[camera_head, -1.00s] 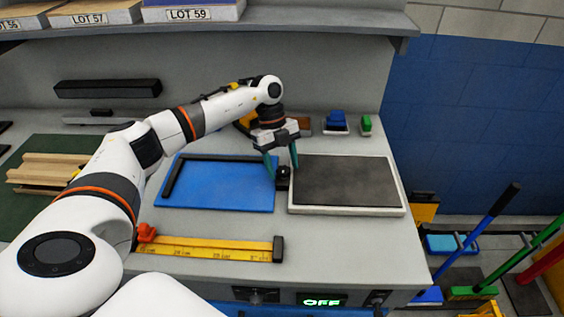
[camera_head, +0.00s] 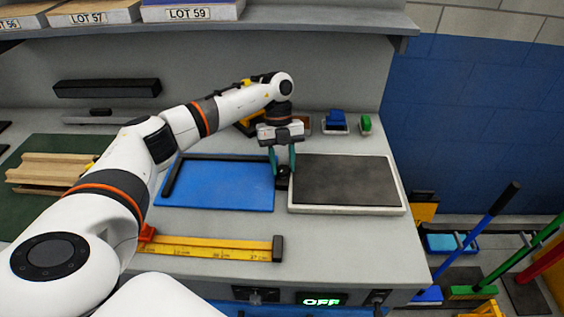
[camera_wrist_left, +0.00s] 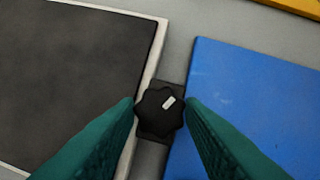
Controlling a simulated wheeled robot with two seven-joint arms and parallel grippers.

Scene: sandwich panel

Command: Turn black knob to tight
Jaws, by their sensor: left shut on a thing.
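The black knob (camera_wrist_left: 158,110) sits on a small dark block (camera_wrist_left: 155,139) between the blue plate and the framed dark panel. It has a lobed rim and a light mark on top, which points to the upper right in the left wrist view. My left gripper (camera_head: 283,173) comes down on the knob from above. Its two green fingers (camera_wrist_left: 161,108) are shut on the knob, one on each side. In the head view the knob (camera_head: 283,171) is partly hidden between the fingers. My right gripper is not in view.
The blue plate (camera_head: 225,186) lies left of the knob and the dark panel (camera_head: 345,181) in its pale frame lies right. A yellow ruler (camera_head: 205,249) lies in front. A display (camera_head: 321,300) on the bench front reads OFF. Blue and green items stand behind.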

